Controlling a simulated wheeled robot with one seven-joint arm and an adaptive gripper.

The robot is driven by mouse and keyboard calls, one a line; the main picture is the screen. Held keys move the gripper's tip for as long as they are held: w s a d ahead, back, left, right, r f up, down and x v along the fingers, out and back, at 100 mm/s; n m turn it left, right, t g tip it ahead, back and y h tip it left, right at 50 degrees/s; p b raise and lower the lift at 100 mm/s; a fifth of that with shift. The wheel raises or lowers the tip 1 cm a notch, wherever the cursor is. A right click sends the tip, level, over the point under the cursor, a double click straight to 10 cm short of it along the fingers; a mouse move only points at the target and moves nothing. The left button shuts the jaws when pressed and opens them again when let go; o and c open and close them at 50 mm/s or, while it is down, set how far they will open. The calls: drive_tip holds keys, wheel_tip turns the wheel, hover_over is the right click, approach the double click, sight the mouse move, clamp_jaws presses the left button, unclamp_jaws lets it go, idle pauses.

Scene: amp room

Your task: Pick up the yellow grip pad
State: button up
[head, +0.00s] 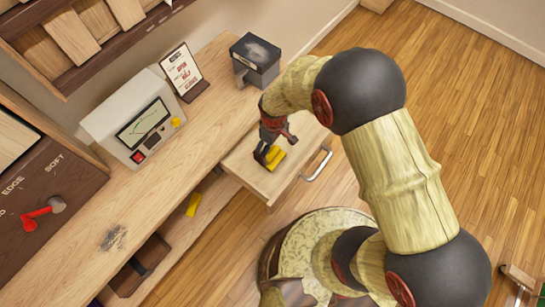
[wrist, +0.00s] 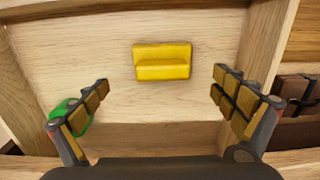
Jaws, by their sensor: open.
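The yellow grip pad (wrist: 162,62) lies on the light wooden floor of an open drawer. It is a small block with a stepped face, ahead of my fingers and roughly centred between them in the wrist view. My gripper (wrist: 160,84) is open and empty, with one padded finger on each side. In the head view my gripper (head: 267,153) points down over the drawer (head: 262,186). The yellow pad (head: 275,160) shows beside its fingertips there, partly hidden by them. I cannot tell the exact height gap.
A green object (wrist: 70,116) sits behind my left finger. The drawer has a metal handle (head: 318,165). On the desk stand a meter box (head: 130,115), a sign (head: 181,69) and a dark-topped box (head: 255,60). Another yellow piece (head: 193,204) is at the desk front.

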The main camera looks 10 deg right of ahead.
sight(273, 153)
wheel_tip(273, 153, down, 7)
drive_tip(key=b, duration=0.2)
drive_tip(key=shift+s+a+r+b, duration=0.1)
drive_tip(key=shift+r+b, duration=0.1)
drive_tip(key=shift+b, duration=0.2)
drive_tip(key=shift+r, duration=0.1)
drive_tip(key=shift+c, duration=0.9)
drive_tip(key=shift+s, duration=0.1)
drive_tip(key=c, duration=1.1)
drive_tip(key=shift+c, duration=0.5)
wheel_tip(273, 153, up, 10)
drive_tip(key=p, duration=0.3)
drive_tip(key=shift+p, duration=0.4)
